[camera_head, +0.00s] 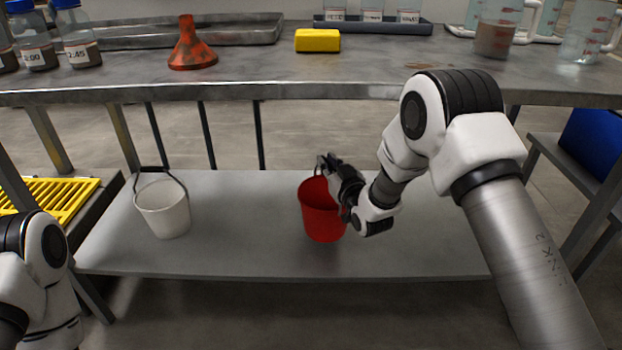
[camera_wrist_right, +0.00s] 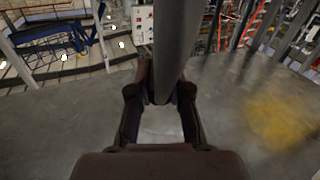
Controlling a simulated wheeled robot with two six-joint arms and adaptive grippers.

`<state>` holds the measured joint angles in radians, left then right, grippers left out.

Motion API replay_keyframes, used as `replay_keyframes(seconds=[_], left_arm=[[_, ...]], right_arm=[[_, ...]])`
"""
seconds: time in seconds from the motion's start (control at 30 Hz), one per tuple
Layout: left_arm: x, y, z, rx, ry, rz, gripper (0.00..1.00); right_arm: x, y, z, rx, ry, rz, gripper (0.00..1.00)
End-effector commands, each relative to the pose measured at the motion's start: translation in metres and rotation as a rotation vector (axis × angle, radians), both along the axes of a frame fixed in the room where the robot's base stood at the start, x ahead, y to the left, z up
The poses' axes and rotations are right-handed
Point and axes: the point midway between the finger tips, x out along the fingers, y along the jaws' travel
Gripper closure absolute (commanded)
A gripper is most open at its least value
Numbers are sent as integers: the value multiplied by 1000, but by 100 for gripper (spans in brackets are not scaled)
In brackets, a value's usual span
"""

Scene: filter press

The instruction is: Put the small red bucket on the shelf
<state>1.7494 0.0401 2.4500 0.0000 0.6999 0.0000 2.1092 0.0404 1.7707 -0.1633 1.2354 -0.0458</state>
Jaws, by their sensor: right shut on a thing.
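The small red bucket (camera_head: 318,215) is upright over the middle of the grey lower shelf (camera_head: 250,240). I cannot tell whether its base touches the shelf. My right gripper (camera_head: 326,166) is at the bucket's upper right rim, shut on its handle; the gripper and wrist hide part of the rim.
A white bucket (camera_head: 163,208) with a raised dark handle stands on the shelf's left part. The worktop (camera_head: 350,75) above holds an orange funnel (camera_head: 192,45), a yellow block (camera_head: 317,40), bottles and jugs. The shelf is clear between the buckets.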

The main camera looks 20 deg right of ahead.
Motion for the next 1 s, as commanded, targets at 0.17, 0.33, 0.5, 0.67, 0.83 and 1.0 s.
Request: replay_keyframes(seconds=[0.17, 0.33, 0.5, 0.67, 0.83, 1.0], left_arm=[[0, 0, -29, 0, 0, 0, 61], [0, 0, -39, 0, -1, 0, 61], [1, 0, -58, 0, -2, 1, 61], [1, 0, -62, 0, -3, 4, 61], [1, 0, -61, 0, -4, 4, 61], [1, 0, -62, 0, -4, 4, 61]], right_arm=[[56, 10, -12, 0, -6, 0, 100], [87, 15, -11, 1, -3, -1, 100], [90, 16, -38, 2, 2, -1, 100], [90, 16, -44, 1, -1, -1, 100], [90, 16, -44, 1, 1, -1, 100], [90, 16, -47, 1, 1, -1, 57]])
